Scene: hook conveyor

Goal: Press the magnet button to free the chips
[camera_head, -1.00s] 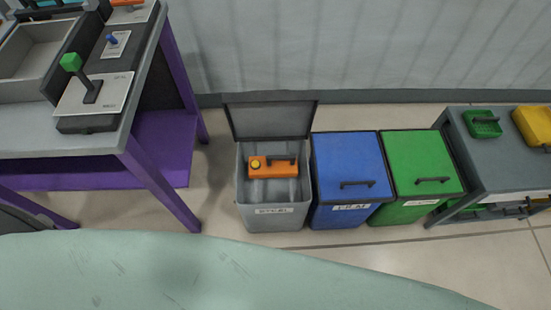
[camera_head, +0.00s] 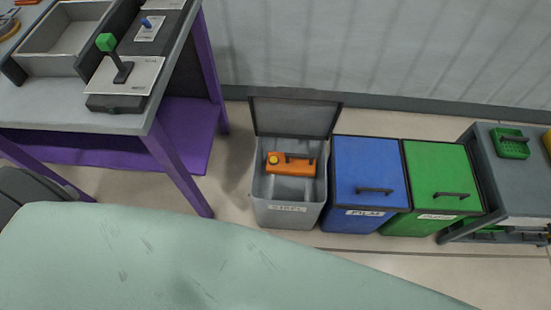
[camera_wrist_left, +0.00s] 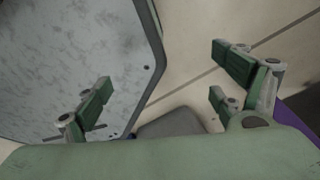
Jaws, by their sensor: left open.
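An orange block (camera_head: 290,163) with a yellow round button (camera_head: 273,160) and a dark handle lies in the open grey bin (camera_head: 289,214); it looks like the magnet. I cannot make out any chips. My left gripper (camera_wrist_left: 162,80) is open in the left wrist view, its green-padded fingers wide apart with nothing between them. It is over the floor, beside a grey speckled surface, and away from the orange block. No gripper shows in the head view, and my right gripper is not in view.
A blue bin (camera_head: 365,170) and a green bin (camera_head: 438,175) stand closed beside the grey one. A purple-legged table (camera_head: 60,112) at left carries a green-knobbed lever (camera_head: 106,42) and a grey tray (camera_head: 55,66). A grey cart (camera_head: 493,178) stands at right.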

